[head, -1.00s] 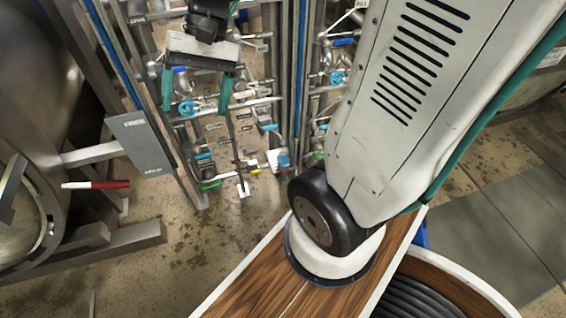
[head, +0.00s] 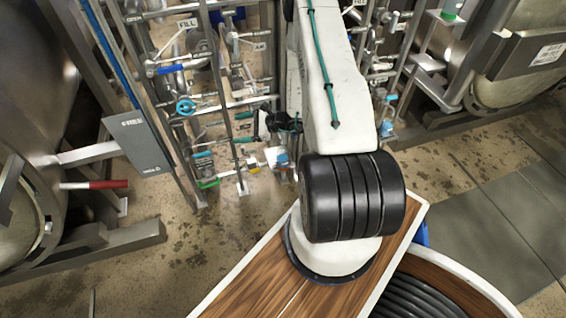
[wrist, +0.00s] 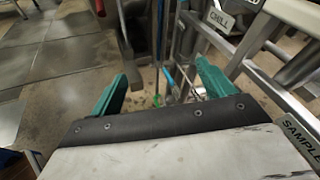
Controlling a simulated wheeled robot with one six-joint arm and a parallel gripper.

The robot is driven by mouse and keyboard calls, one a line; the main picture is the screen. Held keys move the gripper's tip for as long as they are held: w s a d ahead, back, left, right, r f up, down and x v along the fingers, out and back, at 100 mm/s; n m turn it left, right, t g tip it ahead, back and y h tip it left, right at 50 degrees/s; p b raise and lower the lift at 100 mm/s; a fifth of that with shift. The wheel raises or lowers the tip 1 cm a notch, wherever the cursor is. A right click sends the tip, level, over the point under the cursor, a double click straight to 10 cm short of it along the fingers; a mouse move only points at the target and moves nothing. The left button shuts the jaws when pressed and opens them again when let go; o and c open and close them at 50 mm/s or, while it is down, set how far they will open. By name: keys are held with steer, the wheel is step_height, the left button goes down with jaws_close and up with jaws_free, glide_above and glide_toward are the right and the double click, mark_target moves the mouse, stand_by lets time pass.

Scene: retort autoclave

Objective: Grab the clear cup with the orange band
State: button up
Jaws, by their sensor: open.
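I cannot make out a clear cup with an orange band in either view. My gripper (wrist: 161,86) shows in the wrist view with its two teal fingers spread wide apart and nothing between them. Beyond the fingers are pipes and floor. In the head view my arm stands in front of the pipe rack, and the gripper is mostly hidden behind it or too small to tell.
A pipe rack with valves and a blue handle (head: 171,69) fills the middle of the head view. Steel vessels stand at left (head: 40,70) and right (head: 520,85). A small green-topped item (head: 450,12) sits on a bracket.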

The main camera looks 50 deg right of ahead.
steer(key=s+d+f+m+t+h, duration=0.1)
steer(key=s+d+f+m+h, duration=0.1)
steer(key=f, duration=0.4)
steer(key=s+d+f+m+t+h, duration=0.1)
steer(key=s+d+f+m+h, duration=0.1)
steer(key=f, duration=0.3)
steer(key=m+h, duration=0.7)
steer(key=m, duration=0.1)
glide_toward(279, 154)
steer(key=w+f, duration=0.1)
steer(key=w, duration=0.1)
steer(key=x, duration=0.6)
steer(key=shift+w+f, duration=0.15)
steer(key=shift+w, duration=0.2)
steer(key=shift+c, duration=0.3)
steer(key=c, duration=1.1)
steer(key=shift+c, duration=0.2)
